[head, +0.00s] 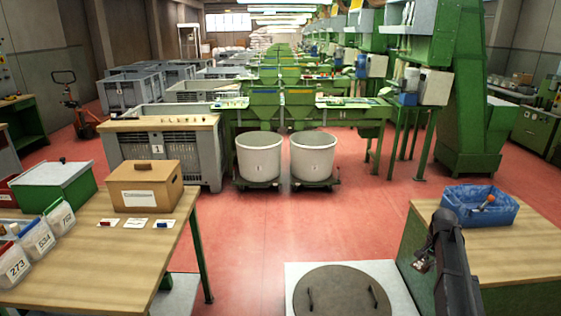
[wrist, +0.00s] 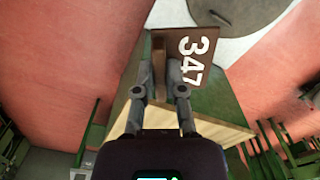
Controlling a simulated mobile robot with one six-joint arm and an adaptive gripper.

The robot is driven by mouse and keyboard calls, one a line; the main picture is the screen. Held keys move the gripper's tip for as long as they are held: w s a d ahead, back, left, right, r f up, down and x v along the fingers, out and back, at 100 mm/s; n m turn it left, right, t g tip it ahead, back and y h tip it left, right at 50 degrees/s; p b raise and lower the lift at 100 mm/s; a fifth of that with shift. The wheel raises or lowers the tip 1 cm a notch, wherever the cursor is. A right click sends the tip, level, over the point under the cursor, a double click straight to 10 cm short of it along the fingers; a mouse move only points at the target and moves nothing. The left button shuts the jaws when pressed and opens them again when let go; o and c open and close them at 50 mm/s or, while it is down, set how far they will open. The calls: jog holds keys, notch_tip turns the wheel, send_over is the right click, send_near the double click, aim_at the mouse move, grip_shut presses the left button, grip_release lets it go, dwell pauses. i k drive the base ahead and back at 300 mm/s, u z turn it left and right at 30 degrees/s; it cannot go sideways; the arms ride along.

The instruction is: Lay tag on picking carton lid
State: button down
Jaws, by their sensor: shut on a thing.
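My gripper (wrist: 161,76) is shut on a brown tag (wrist: 196,62) with the white number 347. In the head view my gripper (head: 424,260) is at the left edge of the right-hand table, and the tag there is too small and dark to make out. The brown picking carton (head: 147,200) stands on the left table, far from my gripper. Its lid (head: 135,178) is on, with a dark piece on top, and a white label is on its front.
The left table (head: 100,255) also holds a green box (head: 52,186), numbered clear bins (head: 38,240) and several small cards (head: 135,224) before the carton. A blue crate (head: 480,212) stands on the right table (head: 520,248). A grey round lid (head: 341,292) lies between the tables; red floor is open beyond.

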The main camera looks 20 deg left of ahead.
aim_at(138, 175)
jog(key=u, duration=1.85)
